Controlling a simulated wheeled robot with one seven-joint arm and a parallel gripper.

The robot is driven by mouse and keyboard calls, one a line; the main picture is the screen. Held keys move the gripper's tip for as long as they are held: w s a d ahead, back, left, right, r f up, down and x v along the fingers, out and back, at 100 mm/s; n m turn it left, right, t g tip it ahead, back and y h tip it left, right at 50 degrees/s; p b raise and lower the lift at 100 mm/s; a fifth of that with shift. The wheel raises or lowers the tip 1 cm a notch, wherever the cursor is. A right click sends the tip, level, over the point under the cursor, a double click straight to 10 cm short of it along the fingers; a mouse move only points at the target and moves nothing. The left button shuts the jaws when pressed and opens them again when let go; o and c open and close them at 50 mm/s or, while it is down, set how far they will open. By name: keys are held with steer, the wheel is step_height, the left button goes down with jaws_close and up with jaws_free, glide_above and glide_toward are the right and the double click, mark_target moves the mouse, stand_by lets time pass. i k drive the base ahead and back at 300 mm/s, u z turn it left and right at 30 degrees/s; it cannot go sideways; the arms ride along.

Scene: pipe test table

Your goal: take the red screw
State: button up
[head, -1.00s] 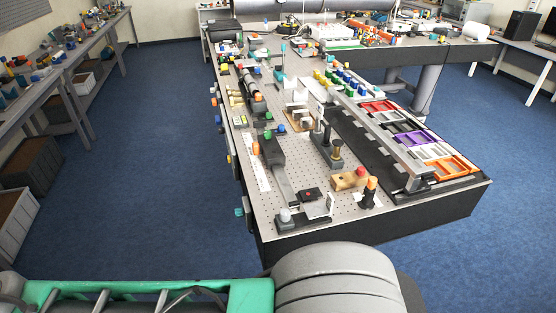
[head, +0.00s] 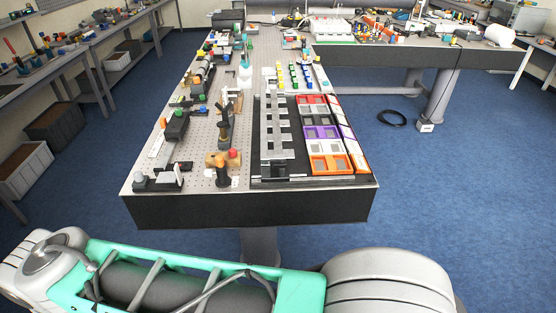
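I cannot make out a clear red screw. A small red knob (head: 233,153) sits on a tan block (head: 213,158) near the front middle of the perforated test table (head: 200,185). It is too small to tell whether it is a screw. A dark upright piece (head: 222,176) stands just in front of the block. My gripper is out of view; only green and grey parts of my arm show along the bottom, in front of the table.
Red, purple and orange trays (head: 330,164) lie on the table's right side beside a row of grey brackets (head: 276,140). Small coloured knobs (head: 300,76) stand behind. Side benches (head: 50,70) line the left.

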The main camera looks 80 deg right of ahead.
mark_target(232, 152)
steer(key=k, duration=0.4)
steer(key=z, duration=0.95)
steer(key=i, duration=1.65)
